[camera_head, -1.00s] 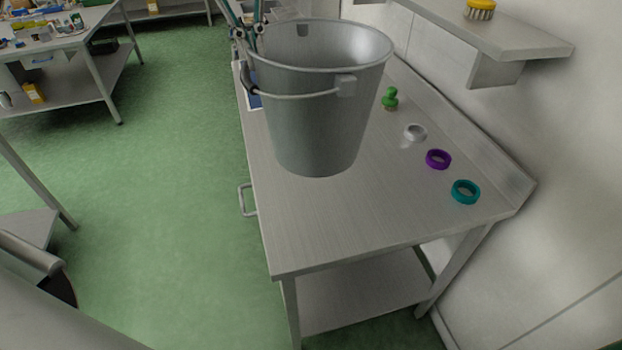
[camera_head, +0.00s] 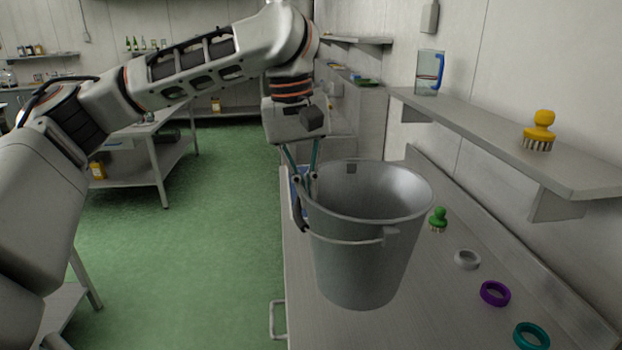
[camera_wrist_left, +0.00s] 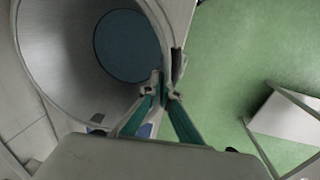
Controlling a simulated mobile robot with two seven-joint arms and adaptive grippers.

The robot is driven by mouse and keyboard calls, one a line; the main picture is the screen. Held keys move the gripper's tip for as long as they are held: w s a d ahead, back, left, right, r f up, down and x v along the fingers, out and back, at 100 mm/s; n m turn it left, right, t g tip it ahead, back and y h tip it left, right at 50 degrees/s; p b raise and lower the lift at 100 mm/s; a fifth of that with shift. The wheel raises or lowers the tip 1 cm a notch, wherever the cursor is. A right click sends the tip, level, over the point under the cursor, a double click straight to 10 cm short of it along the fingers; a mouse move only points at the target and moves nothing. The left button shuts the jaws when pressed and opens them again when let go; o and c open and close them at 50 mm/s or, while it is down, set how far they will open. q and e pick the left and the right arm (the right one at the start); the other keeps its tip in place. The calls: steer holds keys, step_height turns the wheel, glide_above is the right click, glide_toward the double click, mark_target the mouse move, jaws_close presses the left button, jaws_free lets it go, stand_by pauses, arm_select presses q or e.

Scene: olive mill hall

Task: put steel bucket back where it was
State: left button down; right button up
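The steel bucket (camera_head: 362,258) is upright over the steel table (camera_head: 440,315), its open mouth facing up. I cannot tell whether its base touches the tabletop. My left gripper (camera_head: 306,180) reaches down from above to the bucket's left side, and its teal fingers are closed at the rim and handle there. In the left wrist view the fingertips (camera_wrist_left: 163,92) meet at the edge of the bucket (camera_wrist_left: 62,62), whose inside looks empty. My right gripper is not in view.
Along the table's right side are a green brush (camera_head: 438,219), a white ring (camera_head: 467,260), a purple ring (camera_head: 495,293) and a teal ring (camera_head: 531,336). A wall shelf (camera_head: 480,135) above carries a jug (camera_head: 428,72) and a yellow brush (camera_head: 540,130).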

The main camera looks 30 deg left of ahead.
mark_target(299, 211)
arm_select(q)
step_height(299, 211, down, 15)
steer(key=shift+r, duration=0.15)
stand_by(0.5)
steer(key=c, duration=2.6)
jaws_free()
steer(key=shift+f, duration=0.3)
steer(key=o, duration=0.3)
steer(key=shift+s, duration=0.1)
steer(key=shift+r, duration=0.1)
steer(key=r, duration=0.4)
steer(key=a+r, duration=0.1)
steer(key=r, duration=0.3)
steer(key=s+r, duration=0.1)
steer(key=r, duration=0.3)
steer(key=shift+a, duration=0.15)
